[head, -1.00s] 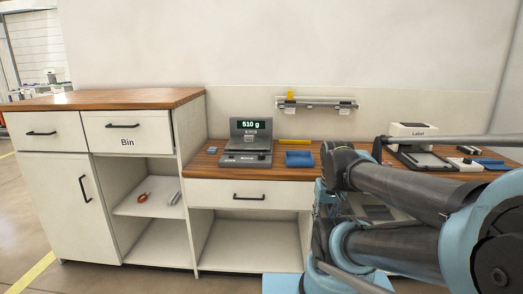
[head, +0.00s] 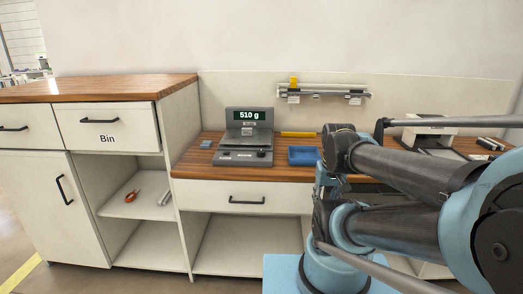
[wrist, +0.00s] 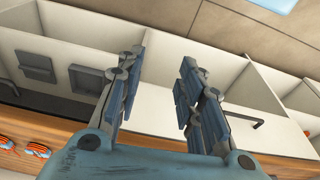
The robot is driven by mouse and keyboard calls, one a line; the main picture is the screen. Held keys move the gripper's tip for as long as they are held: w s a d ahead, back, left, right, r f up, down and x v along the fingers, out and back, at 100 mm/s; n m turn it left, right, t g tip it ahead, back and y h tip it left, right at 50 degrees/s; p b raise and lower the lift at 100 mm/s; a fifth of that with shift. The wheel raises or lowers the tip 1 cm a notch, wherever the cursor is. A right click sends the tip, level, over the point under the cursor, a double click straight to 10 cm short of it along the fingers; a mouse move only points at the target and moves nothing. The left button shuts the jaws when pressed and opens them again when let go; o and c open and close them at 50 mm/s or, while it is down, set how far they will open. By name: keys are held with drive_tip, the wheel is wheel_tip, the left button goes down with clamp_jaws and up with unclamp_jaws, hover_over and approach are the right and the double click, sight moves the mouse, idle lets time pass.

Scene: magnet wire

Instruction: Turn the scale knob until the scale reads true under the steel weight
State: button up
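The grey scale (head: 228,157) stands on the low wooden worktop in the head view. Its upright display (head: 249,115) reads 510 g. A small dark knob (head: 261,154) shows on the scale's front right. I cannot clearly make out the steel weight; the area on the pan below the display is too small to tell. My gripper (wrist: 165,58) is open and empty in the wrist view, with its fingers apart and away from the scale. The gripper is not distinguishable in the head view, where my arm fills the right side.
A blue tray (head: 304,163) sits right of the scale, a yellow bar (head: 298,134) behind it, and a small blue block (head: 206,144) to its left. A taller cabinet (head: 178,130) rises at left. A wall rail (head: 325,91) hangs above. In the wrist view, orange coils (wrist: 37,150) lie on wood.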

drive_tip(key=shift+o, duration=1.1)
drive_tip(key=shift+s+a+r, duration=0.1)
drive_tip(key=shift+s+r, duration=0.15)
drive_tip(key=shift+r, duration=0.55)
wheel_tip(320, 180, up, 20)
drive_tip(key=g, duration=0.2)
hover_over(261, 151)
drive_tip(key=shift+m, duration=0.3)
wheel_tip(261, 151, down, 17)
drive_tip(key=shift+r, duration=0.1)
drive_tip(key=c, duration=1.1)
